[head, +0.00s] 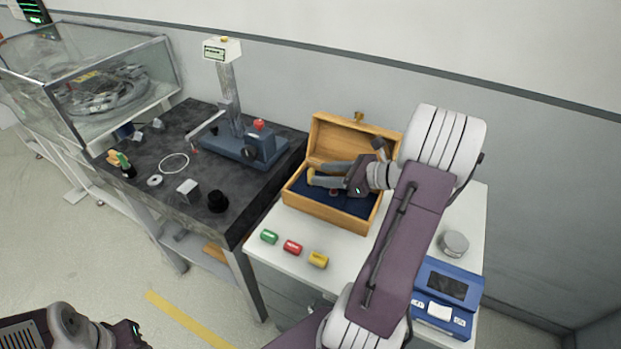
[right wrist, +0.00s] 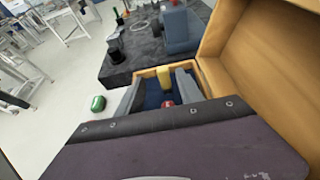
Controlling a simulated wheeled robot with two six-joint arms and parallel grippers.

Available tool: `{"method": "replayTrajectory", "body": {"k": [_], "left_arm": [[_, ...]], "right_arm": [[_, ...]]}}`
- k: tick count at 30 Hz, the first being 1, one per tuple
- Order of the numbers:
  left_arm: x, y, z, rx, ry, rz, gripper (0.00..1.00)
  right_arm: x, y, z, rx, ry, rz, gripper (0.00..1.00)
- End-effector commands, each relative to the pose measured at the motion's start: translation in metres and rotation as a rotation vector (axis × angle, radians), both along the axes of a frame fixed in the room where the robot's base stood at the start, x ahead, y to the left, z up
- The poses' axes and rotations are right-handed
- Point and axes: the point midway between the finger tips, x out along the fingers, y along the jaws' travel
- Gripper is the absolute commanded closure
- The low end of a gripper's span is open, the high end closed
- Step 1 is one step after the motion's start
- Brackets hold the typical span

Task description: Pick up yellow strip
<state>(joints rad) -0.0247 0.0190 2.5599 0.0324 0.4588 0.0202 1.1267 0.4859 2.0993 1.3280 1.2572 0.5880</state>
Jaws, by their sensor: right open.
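The yellow strip (head: 310,176) is a small yellow piece at the left side of the open wooden box (head: 325,213). It also shows in the right wrist view (right wrist: 164,77), standing out against the dark blue lining, between the finger lines. My right gripper (head: 322,174) reaches into the box from the right with its grey fingers spread, their tips close to the strip. I cannot tell whether they touch it. A small red piece (right wrist: 168,104) lies nearer the wrist between the fingers. My left gripper (head: 130,335) shows only partly at the bottom left; its fingers are not visible.
Green (head: 269,237), red (head: 292,247) and yellow (head: 318,260) cylinders lie on the white table before the box. A blue device (head: 447,295) and round tin (head: 454,244) are at right. The dark workbench (head: 150,150) holds a test stand (head: 240,140). The box lid stands open behind.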

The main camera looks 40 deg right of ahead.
Motion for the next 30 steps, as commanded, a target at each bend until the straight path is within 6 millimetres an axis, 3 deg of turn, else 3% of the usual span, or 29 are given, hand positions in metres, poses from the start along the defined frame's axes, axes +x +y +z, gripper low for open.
{"method": "replayTrajectory", "body": {"k": [4, 12, 19, 20, 24, 30], "left_arm": [[0.000, 0.000, -0.001, 0.000, 0.000, 0.000, 0.64], [0.000, 0.000, -0.004, 0.000, 0.000, 0.000, 0.64], [0.000, 0.000, -0.004, 0.000, 0.000, 0.000, 0.64], [0.000, 0.000, -0.004, 0.000, 0.000, 0.000, 0.64], [0.000, 0.000, -0.004, 0.000, 0.000, 0.000, 0.64], [0.000, 0.000, -0.004, 0.000, 0.000, 0.000, 0.64]], "right_arm": [[0.006, 0.003, -0.004, 0.001, 0.000, 0.002, 0.56], [0.043, 0.017, -0.021, 0.001, 0.001, 0.003, 0.56], [0.046, 0.017, -0.021, 0.000, 0.000, 0.000, 0.56], [0.046, 0.017, -0.021, 0.000, 0.000, 0.000, 0.62], [0.046, 0.017, -0.021, 0.000, 0.000, 0.000, 1.00], [0.045, 0.017, -0.021, 0.000, 0.000, 0.000, 1.00]]}}
